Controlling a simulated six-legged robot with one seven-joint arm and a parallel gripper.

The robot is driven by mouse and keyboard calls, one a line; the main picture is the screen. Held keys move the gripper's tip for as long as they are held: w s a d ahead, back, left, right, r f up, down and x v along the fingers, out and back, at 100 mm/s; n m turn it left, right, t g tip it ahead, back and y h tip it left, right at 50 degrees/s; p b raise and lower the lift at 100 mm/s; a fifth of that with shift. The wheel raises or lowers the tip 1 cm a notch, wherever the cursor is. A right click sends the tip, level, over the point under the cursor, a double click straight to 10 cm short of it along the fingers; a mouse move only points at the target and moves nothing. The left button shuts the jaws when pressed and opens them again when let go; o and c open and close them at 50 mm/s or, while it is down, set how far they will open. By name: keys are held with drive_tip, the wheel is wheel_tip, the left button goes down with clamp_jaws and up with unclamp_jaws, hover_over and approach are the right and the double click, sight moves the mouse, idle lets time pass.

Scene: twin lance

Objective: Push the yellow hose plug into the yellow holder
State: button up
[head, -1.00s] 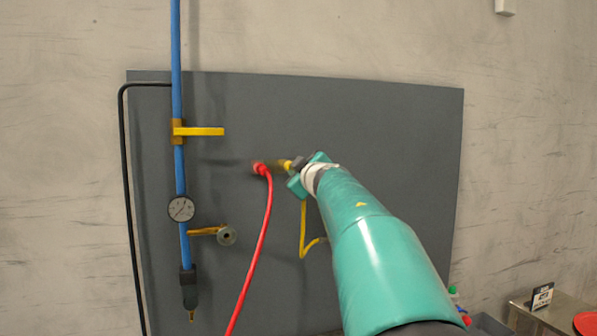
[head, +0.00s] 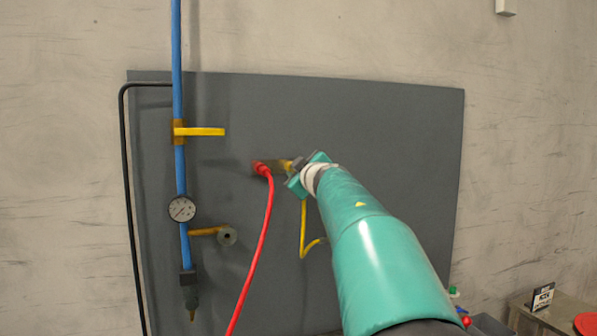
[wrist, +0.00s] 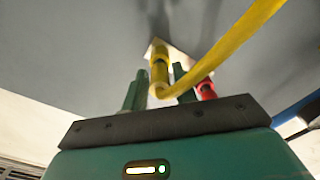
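The yellow hose plug (wrist: 160,74) stands upright in the wrist view, its end up against the holder plate (wrist: 180,56) on the panel. How deep it sits is hidden. Its yellow hose (wrist: 222,48) curves off to the upper right, and shows hanging below my gripper in the head view (head: 303,230). My gripper (wrist: 158,80) has one green finger on each side of the plug, with narrow gaps showing, so it looks open around it. In the head view, my gripper (head: 293,168) is at the panel, just right of the red plug (head: 262,169).
The red plug also shows close to the right finger in the wrist view (wrist: 206,90); its red hose (head: 257,250) hangs down. Left are a blue pipe (head: 178,80), a gauge (head: 182,208) and yellow brackets (head: 205,132). The grey panel (head: 390,130) is clear at upper right.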

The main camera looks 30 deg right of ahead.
drive_tip(key=shift+o, duration=0.4)
drive_tip(key=o, duration=0.5)
drive_tip(key=shift+c, duration=0.2)
drive_tip(key=v, duration=1.3)
drive_tip(key=shift+s, duration=0.4)
drive_tip(key=shift+s+a, duration=0.1)
